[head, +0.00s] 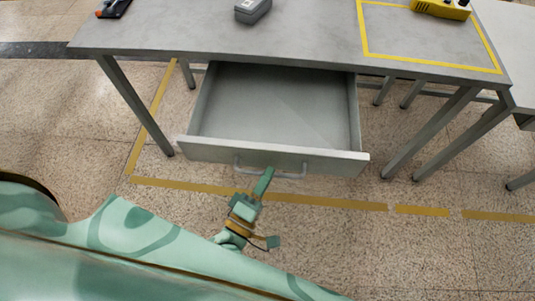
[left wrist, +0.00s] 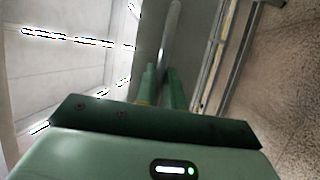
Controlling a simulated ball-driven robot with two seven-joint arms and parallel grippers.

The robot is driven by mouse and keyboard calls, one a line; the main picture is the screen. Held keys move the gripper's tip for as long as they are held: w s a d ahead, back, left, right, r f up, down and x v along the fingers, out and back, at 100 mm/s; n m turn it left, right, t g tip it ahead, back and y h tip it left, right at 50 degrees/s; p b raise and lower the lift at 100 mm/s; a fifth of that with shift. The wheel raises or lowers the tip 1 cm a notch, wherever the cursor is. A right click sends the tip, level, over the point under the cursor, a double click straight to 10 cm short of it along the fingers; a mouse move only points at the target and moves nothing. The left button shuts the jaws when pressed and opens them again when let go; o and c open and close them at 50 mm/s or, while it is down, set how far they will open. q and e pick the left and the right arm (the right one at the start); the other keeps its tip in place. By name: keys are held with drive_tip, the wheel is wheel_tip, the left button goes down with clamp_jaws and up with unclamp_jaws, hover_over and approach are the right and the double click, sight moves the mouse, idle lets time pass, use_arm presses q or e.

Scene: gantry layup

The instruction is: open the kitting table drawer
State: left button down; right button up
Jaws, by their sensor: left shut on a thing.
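The kitting table (head: 300,38) is a grey table across the top of the head view. Its drawer (head: 275,105) is pulled well out toward me, and its empty inside shows. A grey bar handle (head: 290,176) runs along the drawer front (head: 215,149). My left gripper (head: 264,178) is at the middle of the handle, with its green fingers shut on it. In the left wrist view the handle (left wrist: 171,40) runs up from between the two green fingers (left wrist: 163,85). My right gripper is in neither view.
On the tabletop are a grey device (head: 253,10), a dark tool with orange (head: 113,8) and a yellow case (head: 441,8) by a yellow taped outline. Table legs (head: 135,105) stand at both sides. Yellow floor tape (head: 330,201) runs below the drawer. The floor around is clear.

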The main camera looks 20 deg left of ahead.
use_arm(q)
drive_tip(key=shift+s+d, duration=0.2)
drive_tip(key=shift+s, duration=0.45)
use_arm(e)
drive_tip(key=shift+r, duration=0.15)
use_arm(q)
drive_tip(key=c, duration=1.5)
unclamp_jaws()
